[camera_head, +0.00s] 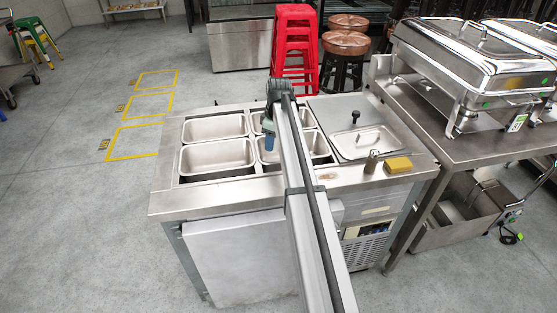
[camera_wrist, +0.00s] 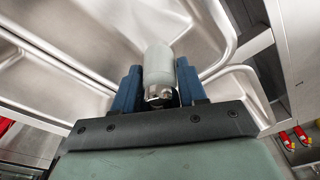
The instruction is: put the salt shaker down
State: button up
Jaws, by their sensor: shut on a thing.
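My gripper (camera_head: 269,141) is over the steel counter (camera_head: 240,195), above the pan wells near the middle. In the wrist view its two blue fingers (camera_wrist: 159,84) are shut on the salt shaker (camera_wrist: 159,62), a pale grey cylinder with a shiny metal end. The metal end faces my palm and the pale end points away from it. The pans show behind the shaker in the wrist view, and it looks apart from them. In the head view I cannot make the held shaker out clearly behind the fingers and arm.
Open steel pans (camera_head: 216,156) fill the counter's left and middle. On the right are a lidded pan (camera_head: 364,140), a small metal-coloured object (camera_head: 371,161) and a yellow block (camera_head: 398,165). The front rim is mostly bare. Chafing dishes (camera_head: 475,55) stand further right; red stools (camera_head: 294,45) stand behind.

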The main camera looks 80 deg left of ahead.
jog(key=shift+f, duration=3.95)
jog(key=shift+f, duration=0.2)
jog(key=o, duration=1.1)
jog(key=shift+r, duration=0.1)
jog(key=r, duration=0.8)
jog(key=w+d+r, duration=0.1)
jog(key=r, duration=0.3)
jog(key=shift+w, duration=0.1)
